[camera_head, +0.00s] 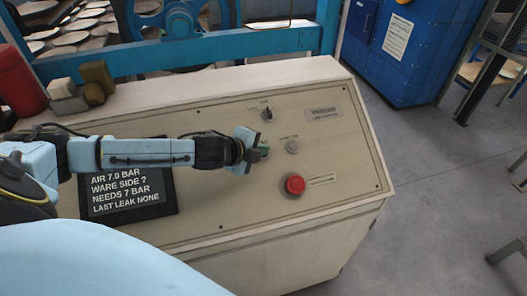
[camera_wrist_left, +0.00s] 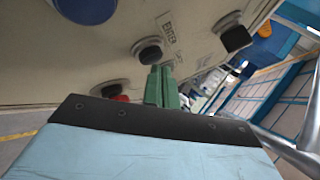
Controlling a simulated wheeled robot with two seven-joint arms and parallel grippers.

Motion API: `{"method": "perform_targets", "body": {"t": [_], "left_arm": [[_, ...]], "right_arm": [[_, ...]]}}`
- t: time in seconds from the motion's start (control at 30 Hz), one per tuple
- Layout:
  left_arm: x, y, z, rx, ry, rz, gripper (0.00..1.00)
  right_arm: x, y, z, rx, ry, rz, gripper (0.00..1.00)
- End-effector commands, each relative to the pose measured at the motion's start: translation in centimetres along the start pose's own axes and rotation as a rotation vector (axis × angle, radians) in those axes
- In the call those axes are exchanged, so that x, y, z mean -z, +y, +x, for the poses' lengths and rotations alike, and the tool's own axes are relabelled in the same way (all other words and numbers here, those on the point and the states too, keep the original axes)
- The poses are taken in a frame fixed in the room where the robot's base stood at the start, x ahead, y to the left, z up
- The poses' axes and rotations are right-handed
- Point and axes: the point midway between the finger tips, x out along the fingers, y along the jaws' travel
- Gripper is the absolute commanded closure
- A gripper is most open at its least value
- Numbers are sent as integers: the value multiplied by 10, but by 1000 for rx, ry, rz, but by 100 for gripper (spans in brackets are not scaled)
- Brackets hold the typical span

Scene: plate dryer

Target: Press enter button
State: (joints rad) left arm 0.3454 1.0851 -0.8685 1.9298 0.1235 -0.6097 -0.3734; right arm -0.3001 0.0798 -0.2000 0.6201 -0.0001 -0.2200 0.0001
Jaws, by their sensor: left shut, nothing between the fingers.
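The console's beige sloped panel (camera_head: 225,215) carries several controls. In the left wrist view a dark round button (camera_wrist_left: 148,51) sits beside a label reading ENTER (camera_wrist_left: 168,28). My left gripper (camera_head: 264,151) is over the panel, left of a small grey round control (camera_head: 292,146). Its green fingers (camera_wrist_left: 161,76) are shut and empty, with their tips close to the dark button; I cannot tell whether they touch it. In the head view the gripper hides part of the panel, and I cannot pick out the ENTER label there. My right gripper is not in view.
A red mushroom button (camera_head: 294,185) is near the fingers, below and to the right. A black knob (camera_head: 267,114) is above them. A dark screen (camera_head: 126,195) lies under my left arm. A red canister (camera_head: 20,80) and small blocks (camera_head: 82,88) stand at the left.

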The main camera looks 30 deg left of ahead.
Motion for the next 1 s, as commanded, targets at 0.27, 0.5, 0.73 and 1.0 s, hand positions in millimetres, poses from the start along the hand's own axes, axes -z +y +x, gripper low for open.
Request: {"method": "perform_targets", "body": {"t": [0.27,0.5,0.73,1.0], "left_arm": [[-1,1,1,0,-1,0,100],[-3,2,3,0,-1,0,100],[-4,4,5,0,0,0,100],[-5,5,6,-1,-1,0,100]], "right_arm": [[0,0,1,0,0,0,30],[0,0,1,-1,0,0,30],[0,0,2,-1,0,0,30],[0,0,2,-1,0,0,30]]}}
